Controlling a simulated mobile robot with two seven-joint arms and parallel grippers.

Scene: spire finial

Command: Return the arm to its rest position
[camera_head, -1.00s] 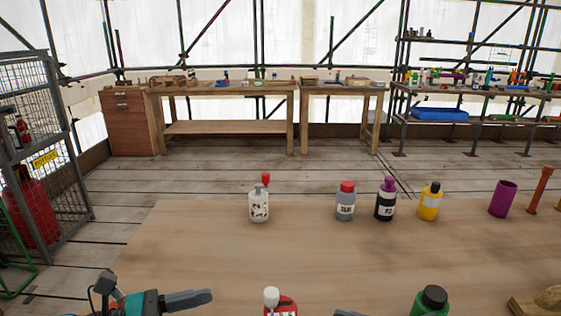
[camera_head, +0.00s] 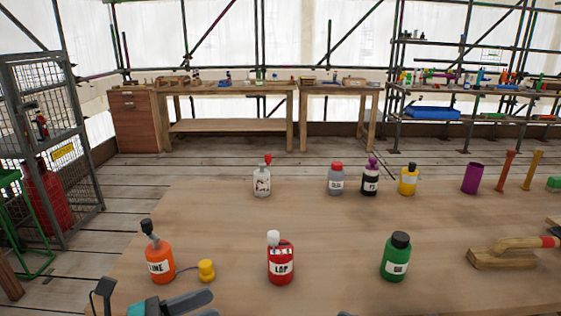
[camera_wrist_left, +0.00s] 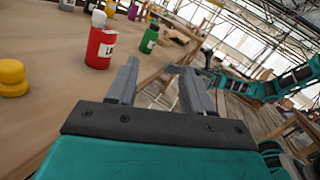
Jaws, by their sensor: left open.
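My left gripper (camera_head: 190,303) shows at the bottom left of the head view, low over the near edge of the table. In the left wrist view its two grey fingers (camera_wrist_left: 158,90) are apart with nothing between them. The red bottle (camera_head: 281,262) labelled LAP stands upright beyond it; in the wrist view this bottle (camera_wrist_left: 101,45) is left of the fingers, apart from them. A teal arm, mine, shows at the right of the wrist view.
The wooden table (camera_head: 330,225) holds an orange bottle (camera_head: 159,262) tied to a yellow knob (camera_head: 206,270), a green bottle (camera_head: 396,258) and a wooden float (camera_head: 505,255). Smaller bottles, a purple cup (camera_head: 472,178) and sticks stand at the back. Bare tabletop lies between the rows.

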